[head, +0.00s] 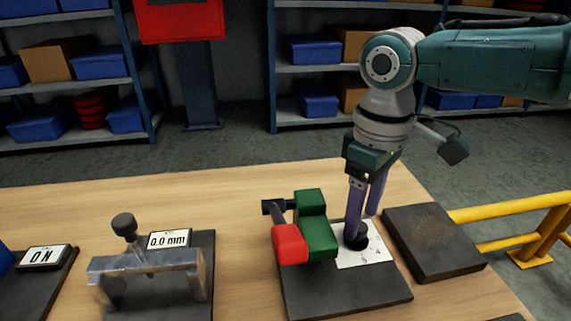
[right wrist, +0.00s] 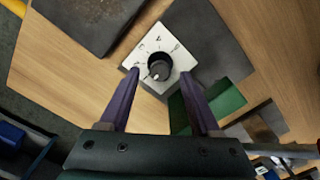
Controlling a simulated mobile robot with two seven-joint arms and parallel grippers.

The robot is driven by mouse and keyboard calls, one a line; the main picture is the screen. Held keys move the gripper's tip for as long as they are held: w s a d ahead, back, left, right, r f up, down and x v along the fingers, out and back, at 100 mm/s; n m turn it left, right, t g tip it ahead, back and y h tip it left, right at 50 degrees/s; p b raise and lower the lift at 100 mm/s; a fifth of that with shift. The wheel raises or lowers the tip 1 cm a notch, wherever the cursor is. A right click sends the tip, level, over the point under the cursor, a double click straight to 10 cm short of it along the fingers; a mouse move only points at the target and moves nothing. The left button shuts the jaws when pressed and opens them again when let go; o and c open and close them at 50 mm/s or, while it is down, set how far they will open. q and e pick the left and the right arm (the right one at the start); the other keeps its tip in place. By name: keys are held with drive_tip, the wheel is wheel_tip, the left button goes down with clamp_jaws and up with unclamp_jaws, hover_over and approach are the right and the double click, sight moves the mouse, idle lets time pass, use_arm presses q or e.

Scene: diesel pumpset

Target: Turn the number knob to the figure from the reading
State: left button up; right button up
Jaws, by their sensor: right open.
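The number knob (head: 356,241) is black and round, on a white dial plate (head: 372,255) with printed figures; a 4 shows near its right edge. In the right wrist view the knob (right wrist: 160,68) has a small white mark at its lower left rim. My right gripper (head: 361,215) points down at the knob, open, its purple fingers partly hiding it. In the right wrist view the two fingertips (right wrist: 160,76) lie either side of the knob; I cannot tell whether they touch it. A display (head: 169,240) reads 0.0 mm. My left gripper is not in view.
A green block (head: 318,236) and a red block (head: 290,244) stand close left of the dial. A bare dark plate (head: 433,242) lies right; a yellow rail (head: 520,210) stands beyond.

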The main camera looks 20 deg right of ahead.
drive_tip(key=shift+f, duration=0.7)
clamp_jaws()
